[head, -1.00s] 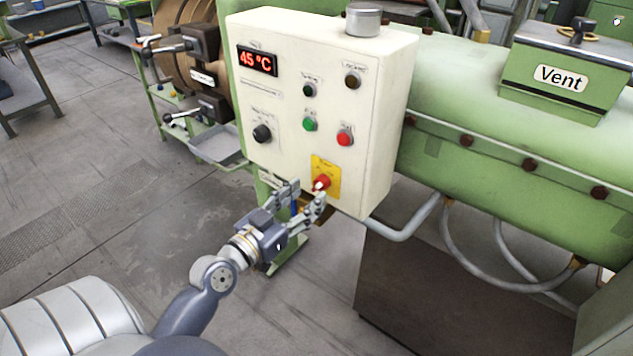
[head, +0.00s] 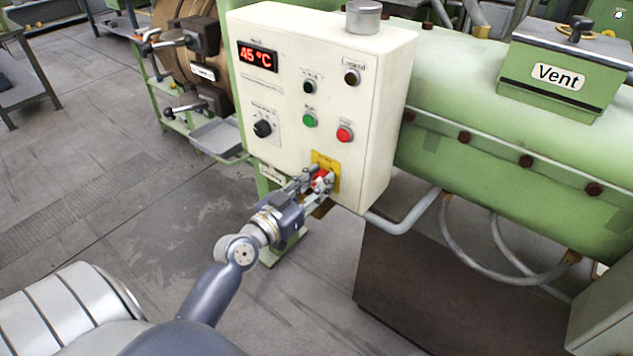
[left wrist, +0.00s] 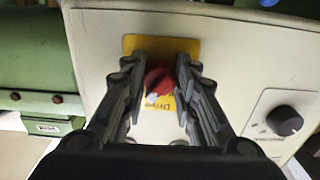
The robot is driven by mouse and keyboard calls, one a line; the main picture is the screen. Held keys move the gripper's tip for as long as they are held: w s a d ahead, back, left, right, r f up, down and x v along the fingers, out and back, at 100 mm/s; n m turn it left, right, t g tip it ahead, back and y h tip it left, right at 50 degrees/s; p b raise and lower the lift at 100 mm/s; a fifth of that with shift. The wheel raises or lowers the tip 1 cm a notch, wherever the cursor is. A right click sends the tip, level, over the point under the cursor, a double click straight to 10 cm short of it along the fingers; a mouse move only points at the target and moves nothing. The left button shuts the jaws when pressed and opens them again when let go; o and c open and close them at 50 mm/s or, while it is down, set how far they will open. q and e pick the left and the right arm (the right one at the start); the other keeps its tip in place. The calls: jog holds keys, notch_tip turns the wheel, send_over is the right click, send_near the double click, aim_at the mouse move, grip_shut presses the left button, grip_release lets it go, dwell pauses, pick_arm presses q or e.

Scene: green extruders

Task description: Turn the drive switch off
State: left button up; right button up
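The drive switch is a red rotary knob (head: 321,177) on a yellow plate (head: 332,164) at the bottom of the cream control box (head: 380,120). In the left wrist view the red knob (left wrist: 158,82) sits between my fingers, on the yellow plate (left wrist: 190,47) with "Drive" lettering. My left gripper (head: 315,180) is at the knob, with one finger on each side. In the left wrist view the left gripper (left wrist: 160,88) looks open around the knob; contact with the knob is hard to judge. My right gripper is not in view.
The box also carries a red 45 °C display (head: 258,59), a green button (head: 309,120), a red button (head: 344,134) and a black dial (head: 262,129). A grey pipe (head: 400,222) runs below the box. Green machinery (head: 480,110) stands to the right.

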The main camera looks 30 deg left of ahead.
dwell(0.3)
pick_arm(q)
jog(key=n+p, duration=0.1)
jog(key=n, duration=0.3)
jog(key=shift+r, duration=0.1)
jog(key=n+p, duration=0.1)
jog(key=n, duration=0.2)
jog(key=shift+n, duration=0.3)
jog(key=n, duration=0.3)
jog(key=shift+p, duration=0.4)
jog(key=shift+n, duration=1.6)
jog(key=o, duration=1.1)
